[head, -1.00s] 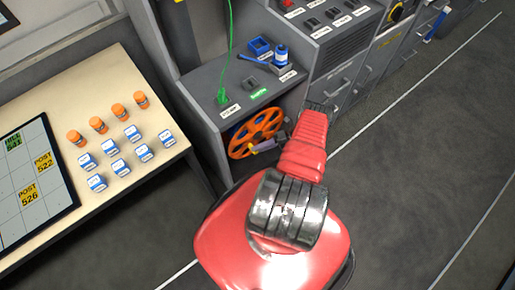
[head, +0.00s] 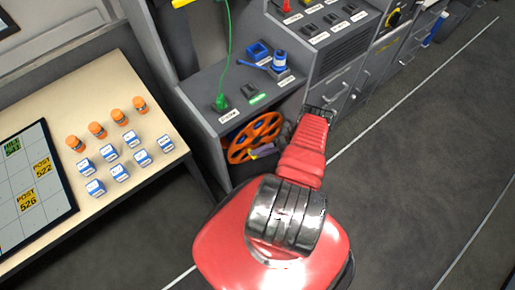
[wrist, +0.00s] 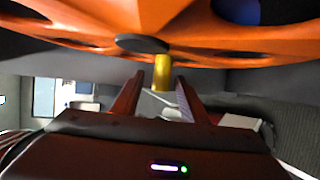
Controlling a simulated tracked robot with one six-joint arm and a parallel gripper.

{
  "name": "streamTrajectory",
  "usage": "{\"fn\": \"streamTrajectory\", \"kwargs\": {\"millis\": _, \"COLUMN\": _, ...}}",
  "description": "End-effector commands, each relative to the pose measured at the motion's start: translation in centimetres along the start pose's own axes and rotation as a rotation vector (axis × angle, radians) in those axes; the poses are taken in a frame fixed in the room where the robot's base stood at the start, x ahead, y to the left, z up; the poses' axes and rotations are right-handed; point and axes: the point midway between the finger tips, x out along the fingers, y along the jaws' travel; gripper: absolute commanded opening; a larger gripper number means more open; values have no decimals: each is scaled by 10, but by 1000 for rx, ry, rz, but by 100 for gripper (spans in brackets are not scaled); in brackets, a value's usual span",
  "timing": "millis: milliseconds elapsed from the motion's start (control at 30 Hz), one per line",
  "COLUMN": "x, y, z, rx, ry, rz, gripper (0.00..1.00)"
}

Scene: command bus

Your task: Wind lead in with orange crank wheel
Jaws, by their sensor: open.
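The orange crank wheel (head: 241,154) stands upright in the open bay under the grey counter, partly behind my arm in the head view. In the wrist view the orange wheel (wrist: 85,25) fills the top, with a dark round hub (wrist: 142,43) and a short yellow handle (wrist: 162,73) pointing toward my gripper. My gripper (wrist: 160,85) is open. Its two fingers show on either side of the yellow handle, with visible gaps, and the handle's end appears between the tips. A green lead (head: 228,50) hangs down to a green plug (head: 220,105) on the counter.
The floor (head: 410,170) at right is clear.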

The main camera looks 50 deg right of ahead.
Motion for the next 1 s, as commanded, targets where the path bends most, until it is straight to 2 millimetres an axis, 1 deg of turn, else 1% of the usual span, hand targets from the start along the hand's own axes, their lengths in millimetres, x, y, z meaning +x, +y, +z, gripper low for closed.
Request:
{"fn": "streamTrajectory", "kwargs": {"millis": 267, "x": -6, "y": 18, "z": 3, "rx": 1, "ry": -1, "rz": -1, "gripper": 40}}
{"fn": "streamTrajectory", "kwargs": {"millis": 1000, "x": -23, "y": 83, "z": 11, "rx": 1, "ry": -2, "rz": 0, "gripper": 40}}
